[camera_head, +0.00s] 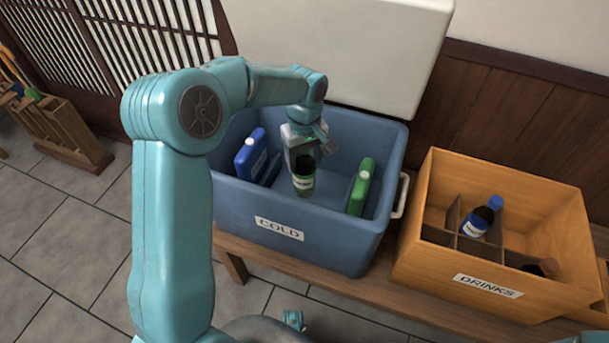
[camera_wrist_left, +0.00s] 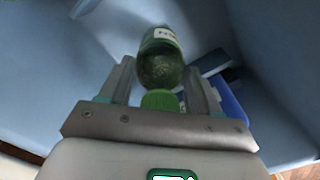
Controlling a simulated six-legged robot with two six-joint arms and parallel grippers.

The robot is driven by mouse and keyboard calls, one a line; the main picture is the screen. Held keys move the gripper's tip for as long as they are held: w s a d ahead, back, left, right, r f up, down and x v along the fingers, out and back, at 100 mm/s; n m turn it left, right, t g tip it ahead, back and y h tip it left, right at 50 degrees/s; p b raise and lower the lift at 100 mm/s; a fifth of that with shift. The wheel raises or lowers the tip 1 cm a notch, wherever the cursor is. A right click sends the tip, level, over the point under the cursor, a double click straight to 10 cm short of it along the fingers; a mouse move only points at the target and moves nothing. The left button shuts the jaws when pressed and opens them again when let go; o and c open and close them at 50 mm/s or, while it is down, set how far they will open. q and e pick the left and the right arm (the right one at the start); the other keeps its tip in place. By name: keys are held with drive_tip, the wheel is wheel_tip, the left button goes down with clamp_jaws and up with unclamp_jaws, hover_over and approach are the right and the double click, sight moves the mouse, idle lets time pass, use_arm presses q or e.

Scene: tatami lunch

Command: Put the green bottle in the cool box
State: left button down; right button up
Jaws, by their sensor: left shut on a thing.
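The green bottle (camera_head: 303,184) is inside the blue cool box labelled COLD (camera_head: 330,232), near its middle, below the rim line in the head view. My left gripper (camera_head: 303,158) reaches down into the box and is shut on the green bottle. In the left wrist view the bottle (camera_wrist_left: 160,66) and a green cap (camera_wrist_left: 160,100) show between the two fingers (camera_wrist_left: 160,86). I cannot tell whether the bottle touches the box floor. My right gripper is not in view.
A blue pack (camera_head: 250,153) stands left in the box and a green pack (camera_head: 360,188) stands right. The white lid (camera_head: 350,50) is open behind. The wooden DRINKS crate (camera_head: 430,258), right, holds a blue-capped bottle (camera_head: 479,220) and a dark bottle (camera_head: 542,268).

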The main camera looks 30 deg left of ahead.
sight(305, 171)
use_arm(q)
drive_tip(key=shift+f+b, duration=0.7)
drive_tip(key=shift+f, duration=2.1)
drive_tip(key=shift+f, duration=0.25)
drive_tip(key=shift+c, duration=1.1)
unclamp_jaws()
drive_tip(key=shift+r, duration=0.15)
drive_tip(key=shift+r, duration=0.35)
wheel_tip(305, 171, up, 12)
drive_tip(key=p, duration=0.3)
drive_tip(key=shift+f, duration=0.25)
